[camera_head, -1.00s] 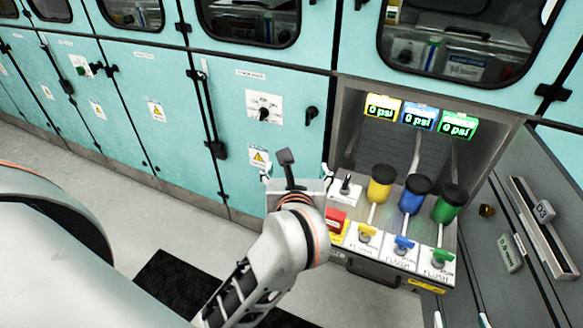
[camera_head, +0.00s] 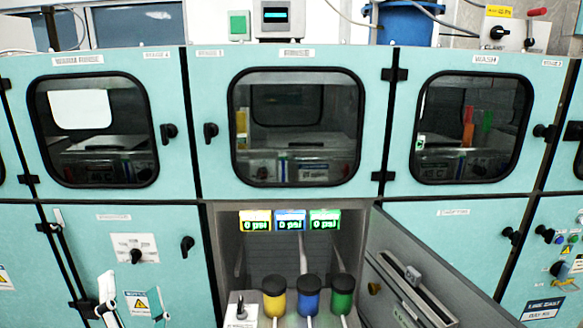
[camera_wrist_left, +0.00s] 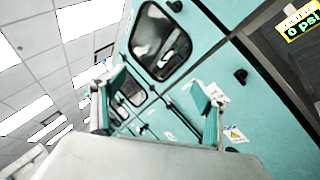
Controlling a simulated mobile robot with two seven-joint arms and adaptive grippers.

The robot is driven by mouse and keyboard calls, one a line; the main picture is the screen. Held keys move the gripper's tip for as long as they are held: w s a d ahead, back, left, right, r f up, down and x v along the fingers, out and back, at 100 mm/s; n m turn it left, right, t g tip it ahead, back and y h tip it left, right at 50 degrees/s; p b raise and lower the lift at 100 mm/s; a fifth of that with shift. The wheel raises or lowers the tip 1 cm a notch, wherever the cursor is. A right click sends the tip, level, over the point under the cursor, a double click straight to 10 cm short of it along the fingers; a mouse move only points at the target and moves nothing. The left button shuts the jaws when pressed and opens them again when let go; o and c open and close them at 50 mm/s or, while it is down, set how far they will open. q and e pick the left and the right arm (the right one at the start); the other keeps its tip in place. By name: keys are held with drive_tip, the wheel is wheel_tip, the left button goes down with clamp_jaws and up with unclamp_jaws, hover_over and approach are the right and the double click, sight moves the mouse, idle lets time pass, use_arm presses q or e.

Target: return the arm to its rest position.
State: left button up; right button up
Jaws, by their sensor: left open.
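My left gripper (camera_head: 132,302) shows only by its fingertips at the lower left edge of the head view, in front of a teal cabinet door. In the left wrist view its two teal-padded fingers stand wide apart (camera_wrist_left: 160,95) with nothing between them. The rest of my left arm is below the head view. My right gripper is in neither view.
An open bay holds yellow (camera_head: 274,297), blue (camera_head: 308,296) and green (camera_head: 342,295) black-capped cylinders below displays reading 0 psi (camera_head: 290,220). An open grey door (camera_head: 440,270) juts out on the bay's right. Teal cabinets with windows (camera_head: 297,127) fill the wall.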

use_arm(q)
drive_tip(key=s+d+f+m+h, duration=0.1)
drive_tip(key=d+f+m+h, duration=0.65)
drive_tip(key=m, duration=0.55)
drive_tip(key=s+d+f+m+h, duration=0.1)
drive_tip(key=d+f+m+h, duration=0.4)
drive_tip(key=f+m+h, duration=0.55)
drive_tip(key=s+a+f+m+g+y, duration=0.1)
drive_tip(key=s+f+m+g, duration=0.3)
drive_tip(key=f, duration=0.7)
drive_tip(key=s+a+f+m+g+y, duration=0.2)
drive_tip(key=f+m, duration=0.5)
drive_tip(key=f, duration=0.4)
drive_tip(key=s+a+g, duration=0.1)
drive_tip(key=s+g, duration=0.1)
drive_tip(key=s, duration=0.1)
drive_tip(key=shift+s+a+f+y, duration=0.25)
drive_tip(key=shift+a+f+y, duration=0.05)
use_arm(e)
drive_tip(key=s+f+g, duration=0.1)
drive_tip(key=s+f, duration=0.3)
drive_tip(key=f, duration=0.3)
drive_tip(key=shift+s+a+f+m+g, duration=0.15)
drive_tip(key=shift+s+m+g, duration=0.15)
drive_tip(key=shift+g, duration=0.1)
